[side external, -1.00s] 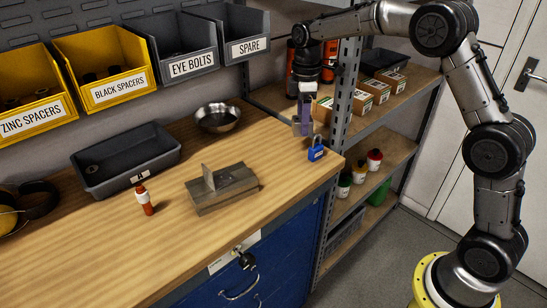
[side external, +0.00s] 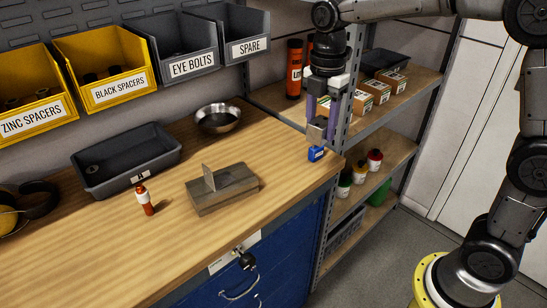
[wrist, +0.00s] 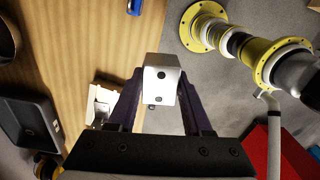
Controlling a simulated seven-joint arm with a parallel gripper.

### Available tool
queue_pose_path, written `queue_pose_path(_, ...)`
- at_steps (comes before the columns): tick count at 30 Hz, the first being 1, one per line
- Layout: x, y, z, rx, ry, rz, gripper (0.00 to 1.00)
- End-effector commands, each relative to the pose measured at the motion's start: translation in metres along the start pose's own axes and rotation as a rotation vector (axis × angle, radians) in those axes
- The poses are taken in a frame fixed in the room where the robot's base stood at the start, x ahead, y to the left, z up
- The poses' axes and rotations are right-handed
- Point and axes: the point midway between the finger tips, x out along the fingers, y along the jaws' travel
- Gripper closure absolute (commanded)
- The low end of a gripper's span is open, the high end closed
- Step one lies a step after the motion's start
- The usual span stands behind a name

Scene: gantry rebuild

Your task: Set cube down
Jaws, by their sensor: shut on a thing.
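A grey metal cube (side external: 317,130) is held between the dark purple fingers of my gripper (side external: 321,122). In the wrist view the cube (wrist: 160,80) shows a pale face with two dark holes, with a finger of my gripper (wrist: 158,98) on each side. I cannot tell exactly how high the cube is above the bench.
A shelf rack (side external: 385,110) with boxes stands at the right. The front left of the bench is clear.

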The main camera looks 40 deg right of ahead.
Motion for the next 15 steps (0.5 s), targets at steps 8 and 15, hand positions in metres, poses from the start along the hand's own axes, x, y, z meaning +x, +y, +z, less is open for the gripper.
queue_pose_path(8, 0.007, 0.017, 0.001, 0.002, 0.000, -0.001, 1.00)
queue_pose_path(15, 0.030, 0.067, 0.005, 0.002, 0.000, -0.001, 1.00)
